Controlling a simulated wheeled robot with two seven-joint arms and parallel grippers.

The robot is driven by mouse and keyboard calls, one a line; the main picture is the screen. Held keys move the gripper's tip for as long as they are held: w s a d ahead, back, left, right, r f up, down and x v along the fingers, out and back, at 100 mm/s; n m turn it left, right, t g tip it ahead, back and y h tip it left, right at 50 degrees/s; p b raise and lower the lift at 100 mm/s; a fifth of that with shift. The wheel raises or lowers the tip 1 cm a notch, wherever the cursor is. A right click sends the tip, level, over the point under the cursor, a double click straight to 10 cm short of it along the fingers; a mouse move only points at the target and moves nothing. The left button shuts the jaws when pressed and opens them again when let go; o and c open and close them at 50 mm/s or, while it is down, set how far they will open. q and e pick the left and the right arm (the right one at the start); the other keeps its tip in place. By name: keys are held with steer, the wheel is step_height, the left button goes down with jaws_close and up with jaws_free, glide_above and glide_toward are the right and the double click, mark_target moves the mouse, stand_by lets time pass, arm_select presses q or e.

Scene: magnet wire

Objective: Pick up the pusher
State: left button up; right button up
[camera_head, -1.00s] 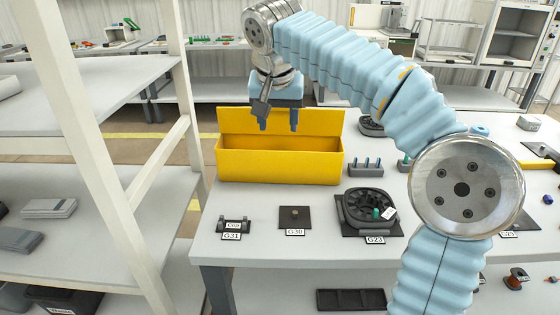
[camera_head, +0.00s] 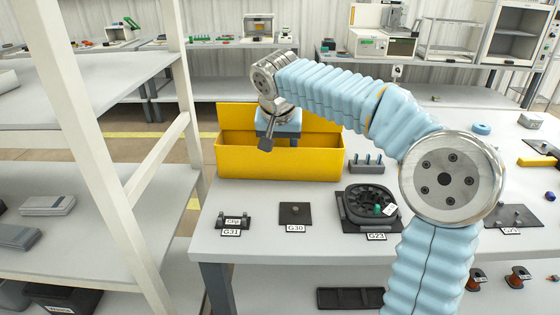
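I cannot tell which thing is the pusher. My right gripper (camera_head: 281,141) points down at the open top of the yellow bin (camera_head: 280,165), its fingertips around the level of the front wall. A dark bracket on the wrist covers part of the fingers, so their spacing is unclear. The inside of the bin is mostly hidden by its front wall and my gripper. My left gripper is not in view.
Right of the bin stand a small rack of pegs (camera_head: 366,164) and a black round fixture (camera_head: 369,203). In front lie a clip fixture (camera_head: 233,221) and a dark square plate (camera_head: 295,213). A white shelf frame (camera_head: 110,160) stands at the left. The table front (camera_head: 265,250) is clear.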

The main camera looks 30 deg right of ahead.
jaws_close()
steer(key=shift+r, duration=0.1)
